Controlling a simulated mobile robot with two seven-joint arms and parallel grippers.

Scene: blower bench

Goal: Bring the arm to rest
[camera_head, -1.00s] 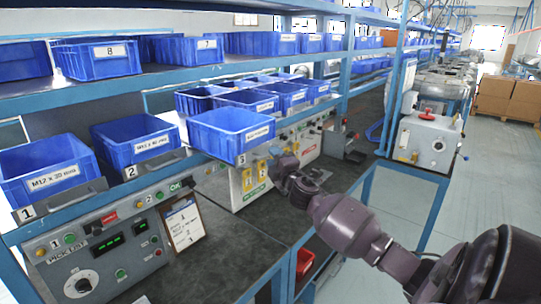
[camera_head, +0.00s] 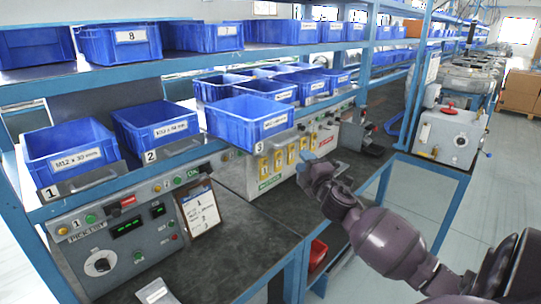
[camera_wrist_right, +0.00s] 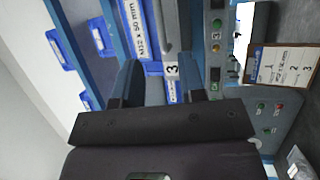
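My right arm reaches in from the lower right of the head view. Its gripper (camera_head: 310,168) is in the air in front of the bench, to the right of and below the blue bin marked 3 (camera_head: 247,124). In the right wrist view the two dark fingers (camera_wrist_right: 170,78) stand apart with nothing held between them. Bin labels and the number 3 tag show beyond the fingers. My left gripper is not in view.
Blue bins marked 1 (camera_head: 70,152) and 2 (camera_head: 155,128) line the lower shelf; more bins stand above. A control panel (camera_head: 125,235) and clipboard (camera_head: 200,208) are below. The dark bench top (camera_head: 235,255) is mostly clear. A red bin (camera_head: 317,253) sits under it.

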